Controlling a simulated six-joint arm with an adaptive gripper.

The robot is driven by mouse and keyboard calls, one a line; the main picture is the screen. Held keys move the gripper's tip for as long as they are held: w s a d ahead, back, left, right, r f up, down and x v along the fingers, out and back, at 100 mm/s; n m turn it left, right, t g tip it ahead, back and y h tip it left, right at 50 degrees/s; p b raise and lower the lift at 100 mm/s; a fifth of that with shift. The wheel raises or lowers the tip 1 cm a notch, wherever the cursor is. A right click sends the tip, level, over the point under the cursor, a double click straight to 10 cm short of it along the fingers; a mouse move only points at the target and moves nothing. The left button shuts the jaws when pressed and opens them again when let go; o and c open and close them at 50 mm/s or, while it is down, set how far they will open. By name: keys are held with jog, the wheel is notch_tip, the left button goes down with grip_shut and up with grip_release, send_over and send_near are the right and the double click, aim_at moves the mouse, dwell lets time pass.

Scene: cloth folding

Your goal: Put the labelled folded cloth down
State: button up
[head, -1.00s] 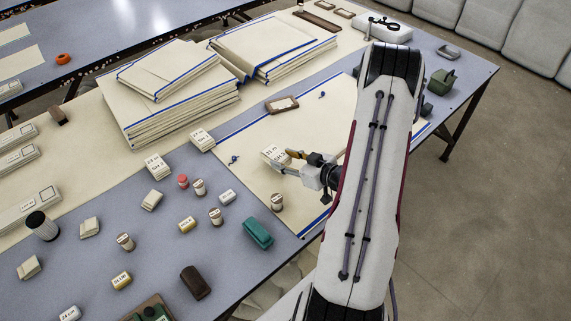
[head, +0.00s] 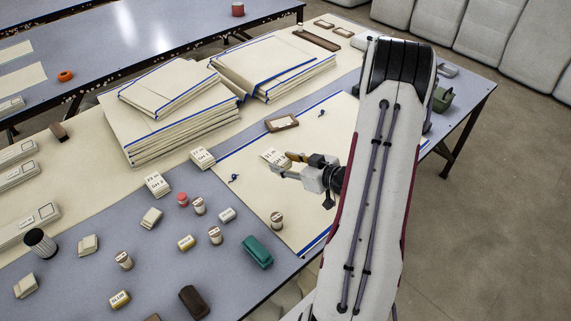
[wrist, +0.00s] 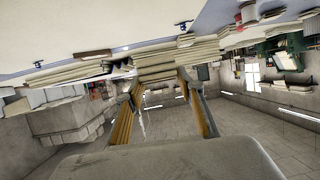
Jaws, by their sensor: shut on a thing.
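The labelled folded cloth (head: 274,157) is a small cream stack with a printed label. My gripper (head: 286,165) is shut on it and holds it over the large cream cloth with blue edges (head: 252,148). From the head view I cannot tell whether it is raised or touching. In the wrist view the cream layers (wrist: 163,72) show between my two fingers (wrist: 163,105). Two similar labelled folded cloths, one upper (head: 203,158) and one lower (head: 157,184), lie to the left on the table.
Tall stacks of blue-edged cloth, one left (head: 165,130) and one right (head: 285,75), stand behind. A teal block (head: 257,252) sits by the near edge. Bare cream cloth surrounds the gripper.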

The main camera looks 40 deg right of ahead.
dwell(0.4)
jog(key=shift+w+a+f, duration=0.1)
jog(key=shift+w+a, duration=0.15)
jog(key=shift+a, duration=0.2)
jog(key=w+y, duration=0.1)
jog(key=w, duration=2.2)
jog(key=d, duration=0.1)
jog(key=w+d+h, duration=0.1)
jog(key=d, duration=0.1)
jog(key=w+d+r+m+h, duration=0.1)
jog(key=shift+w+d, duration=0.25)
jog(key=shift+d, duration=0.05)
jog(key=shift+f, duration=0.1)
jog(key=shift+f, duration=3)
